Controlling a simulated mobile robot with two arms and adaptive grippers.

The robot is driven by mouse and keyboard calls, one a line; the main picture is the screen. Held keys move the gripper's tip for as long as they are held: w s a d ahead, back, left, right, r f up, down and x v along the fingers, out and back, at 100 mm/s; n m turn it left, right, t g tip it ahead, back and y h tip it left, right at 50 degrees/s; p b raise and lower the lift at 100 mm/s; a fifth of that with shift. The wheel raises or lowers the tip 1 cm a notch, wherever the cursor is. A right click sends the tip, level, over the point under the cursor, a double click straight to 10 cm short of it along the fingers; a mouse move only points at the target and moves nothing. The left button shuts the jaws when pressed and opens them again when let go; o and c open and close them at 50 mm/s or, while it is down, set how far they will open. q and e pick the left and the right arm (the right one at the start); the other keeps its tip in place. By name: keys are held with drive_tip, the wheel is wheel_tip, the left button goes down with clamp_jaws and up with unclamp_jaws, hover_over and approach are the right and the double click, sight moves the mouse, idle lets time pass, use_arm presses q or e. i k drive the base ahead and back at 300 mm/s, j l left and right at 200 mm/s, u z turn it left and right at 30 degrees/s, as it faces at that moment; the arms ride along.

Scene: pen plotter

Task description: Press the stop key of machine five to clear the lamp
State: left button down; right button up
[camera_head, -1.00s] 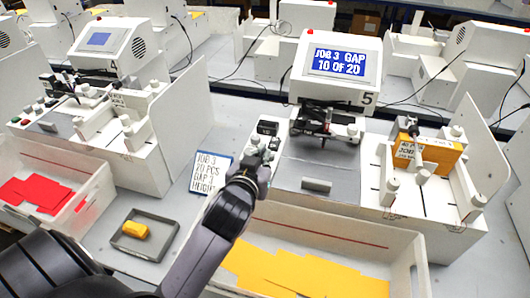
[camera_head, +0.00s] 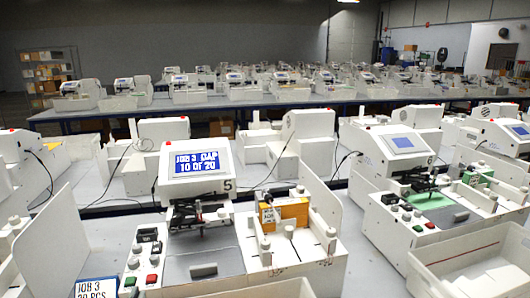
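Machine five (camera_head: 215,150) stands left of centre, with a "5" on its housing. Its blue screen (camera_head: 196,163) reads "JOB 3 GAP 10 OF 20". A small red lamp (camera_head: 168,144) sits on its top left corner. The control panel at its left front has a red key (camera_head: 152,278), which looks like the stop key, and a green key (camera_head: 130,281) to its left. Several grey knobs (camera_head: 154,260) and black switches (camera_head: 147,235) are behind them. Neither gripper is in view, and nothing covers the keys.
A job card (camera_head: 96,288) lies left of the panel, cut off by the frame. An orange card stack (camera_head: 291,212) stands in the feeder at right. Machine six (camera_head: 400,145) is further right with a green sheet (camera_head: 433,201). A white bin (camera_head: 272,289) is in front. More machines fill the back.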

sight(151, 278)
drive_tip(key=k+l, duration=0.2)
drive_tip(key=k, duration=0.3)
drive_tip(key=k+l, duration=0.2)
drive_tip(key=k, duration=0.35)
